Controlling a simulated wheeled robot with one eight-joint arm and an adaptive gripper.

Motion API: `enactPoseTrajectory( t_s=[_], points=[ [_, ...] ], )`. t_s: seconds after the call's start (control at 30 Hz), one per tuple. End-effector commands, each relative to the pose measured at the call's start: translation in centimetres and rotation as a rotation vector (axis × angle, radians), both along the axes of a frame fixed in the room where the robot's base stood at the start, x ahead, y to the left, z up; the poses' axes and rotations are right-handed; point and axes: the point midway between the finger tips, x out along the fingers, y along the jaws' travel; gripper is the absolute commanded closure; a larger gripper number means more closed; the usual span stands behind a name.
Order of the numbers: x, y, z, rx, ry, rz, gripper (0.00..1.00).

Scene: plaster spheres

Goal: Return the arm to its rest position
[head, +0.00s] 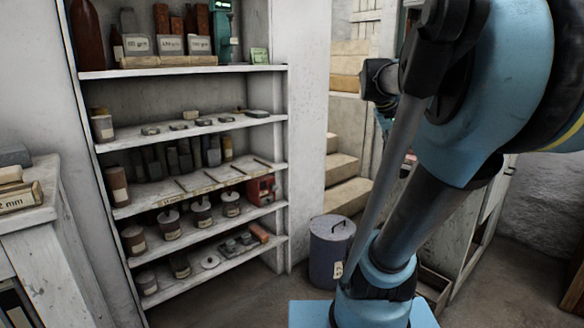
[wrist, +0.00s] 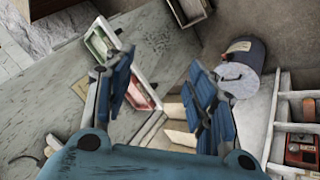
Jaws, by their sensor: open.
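My arm, blue and dark grey, fills the right side of the head view. My gripper (wrist: 160,95) shows in the wrist view with its two blue-padded fingers spread apart. Nothing is between the fingers. Behind them lie a grey worn surface and a pale-framed tray, and I cannot tell how far away these are. In the head view the end of the arm is partly hidden behind the arm's own links, and the fingers cannot be made out there.
A white shelf unit (head: 281,160) with jars, tins and small parts stands at left. A lidded grey bin (head: 330,250) stands on the floor beside my arm, near stone steps (head: 342,168). A white bench (head: 50,215) is at far left. Some floor is clear before the shelves.

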Motion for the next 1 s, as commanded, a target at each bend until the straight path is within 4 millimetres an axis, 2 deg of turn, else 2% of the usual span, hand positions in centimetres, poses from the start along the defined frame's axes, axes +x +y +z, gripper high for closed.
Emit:
enactPoseTrajectory(
  t_s=[0.03, 0.3, 0.4, 0.5, 0.6, 0.7, 1.0],
  points=[
    [-1.6, 1.5, -2.5, 0.045, 0.012, 0.014, 0.49],
    [-9.5, 9.4, -14.8, 0.300, 0.087, 0.090, 0.49],
    [-12.2, 11.9, -18.6, 0.384, 0.114, 0.119, 0.49],
    [-14.3, 13.9, -21.5, 0.450, 0.136, 0.145, 0.49],
    [-15.7, 15.2, -23.3, 0.492, 0.151, 0.161, 0.49],
    [-16.3, 15.8, -24.2, 0.513, 0.158, 0.170, 0.49],
    [-16.4, 15.9, -24.2, 0.517, 0.159, 0.171, 0.49]
  ],
)
